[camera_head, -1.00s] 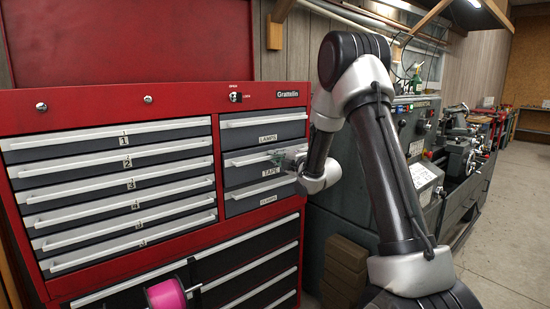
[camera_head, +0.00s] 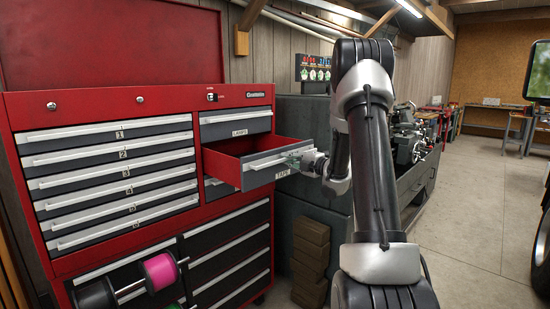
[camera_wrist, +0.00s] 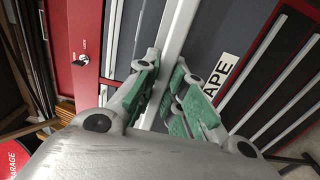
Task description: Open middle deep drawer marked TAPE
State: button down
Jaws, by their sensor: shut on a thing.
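The TAPE drawer (camera_head: 262,172) is the middle one in the right column of the red tool chest. It stands well out from the chest, and its red inside shows. Its grey front carries a white TAPE label (camera_head: 282,174), partly readable in the wrist view (camera_wrist: 225,78). My gripper (camera_head: 298,160) is at the right part of the drawer front. In the wrist view my gripper's green-padded fingers (camera_wrist: 163,90) are shut on the light drawer handle (camera_wrist: 178,35), one on each side of it.
The LAMPS drawer (camera_head: 236,122) above is closed. The drawer below is mostly hidden by the pulled-out one. Numbered drawers (camera_head: 120,155) at left are closed. A pink spool (camera_head: 160,271) sits on a rod low in front. Brown boxes (camera_head: 311,250) stand right of the chest; open floor lies farther right.

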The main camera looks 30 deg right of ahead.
jog(key=shift+v, duration=2.75)
jog(key=c, duration=1.5)
grip_release()
jog(key=v, duration=1.2)
